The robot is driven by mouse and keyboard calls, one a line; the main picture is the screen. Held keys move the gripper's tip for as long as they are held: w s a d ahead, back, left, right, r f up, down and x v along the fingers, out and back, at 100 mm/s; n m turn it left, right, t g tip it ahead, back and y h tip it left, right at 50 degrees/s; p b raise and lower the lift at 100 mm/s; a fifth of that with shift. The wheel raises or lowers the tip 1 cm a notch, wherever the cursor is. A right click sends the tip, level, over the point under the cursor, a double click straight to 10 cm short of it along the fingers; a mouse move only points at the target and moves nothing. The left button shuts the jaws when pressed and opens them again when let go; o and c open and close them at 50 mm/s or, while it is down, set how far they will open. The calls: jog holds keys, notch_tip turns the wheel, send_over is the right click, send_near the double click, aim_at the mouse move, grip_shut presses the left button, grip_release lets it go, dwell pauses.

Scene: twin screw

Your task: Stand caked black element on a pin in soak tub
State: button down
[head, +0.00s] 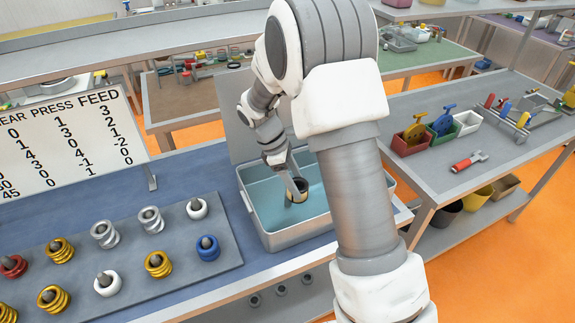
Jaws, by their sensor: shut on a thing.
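The soak tub (256,228) is a grey open box with blue liquid or a blue floor inside, on the bench in the middle of the head view. My gripper (297,188) reaches down into the tub and is shut on a small dark ring-shaped element (302,194) with a tan inner face. I take it to be the caked black element. It is small, and the fingers partly cover it. I cannot tell whether it touches a pin or the tub floor. My arm hides the tub's right part, and no pin shows clearly inside.
A grey pin board (222,257) left of the tub carries several coloured elements, among them a blue element (208,249) and a silver element (104,235). A number sign (60,145) stands behind it. A side table (450,185) at right holds small bins and tools.

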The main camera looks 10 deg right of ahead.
jog(key=n+t, duration=0.1)
jog(key=n, duration=0.1)
jog(key=w+n+t, duration=0.1)
jog(key=n, duration=0.2)
jog(key=w+r+n+t, duration=0.1)
jog(key=n, duration=0.1)
jog(key=shift+a+n, duration=0.25)
jog(key=shift+n, duration=0.05)
jog(key=n, duration=0.2)
jog(key=w+n+t+y, duration=0.1)
jog(key=n, duration=0.1)
jog(key=a+r+n+t, duration=0.1)
jog(key=n, duration=0.1)
jog(key=shift+w+n+y+p, duration=0.25)
jog(key=shift+n+y+p, duration=0.05)
jog(key=shift+n+p, duration=0.1)
jog(key=shift+f, duration=0.1)
jog(key=shift+f+b, duration=2.9)
jog(key=shift+f, duration=0.6)
jog(key=shift+f, duration=0.1)
jog(key=shift+f+b, duration=1.05)
jog(key=shift+f, duration=0.3)
